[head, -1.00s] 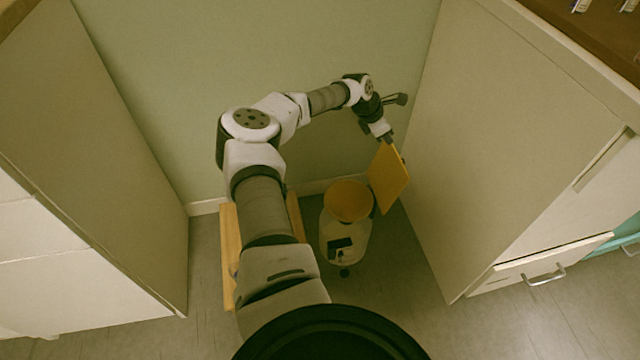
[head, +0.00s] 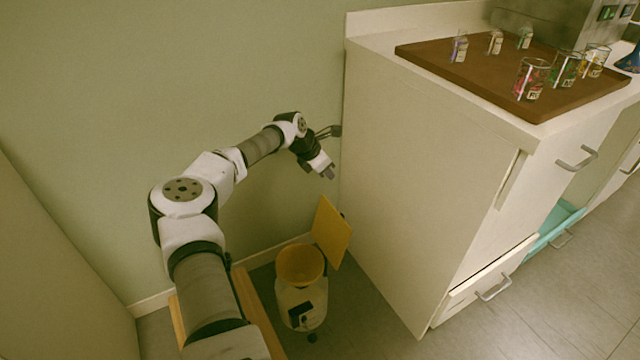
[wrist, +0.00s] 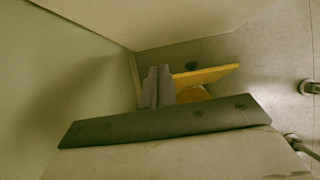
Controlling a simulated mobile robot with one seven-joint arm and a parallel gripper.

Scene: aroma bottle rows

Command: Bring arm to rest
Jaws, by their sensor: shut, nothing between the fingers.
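My gripper (head: 329,172) hangs at the end of my bent arm in the head view, between the green wall and the side of the white cabinet. It is shut and empty, above the open yellow lid of a bin. In the wrist view my gripper's fingers (wrist: 157,88) point down toward the yellow lid (wrist: 207,76) and the floor. The fingers are together with nothing between them.
The white cabinet (head: 400,190) stands close on the right, with an open lower drawer (head: 486,281). A brown tray (head: 440,62) with several bottles and beakers lies on its top. The bin (head: 302,303) with its yellow lid (head: 331,232) stands below my arm. Open floor (head: 590,300) lies at right.

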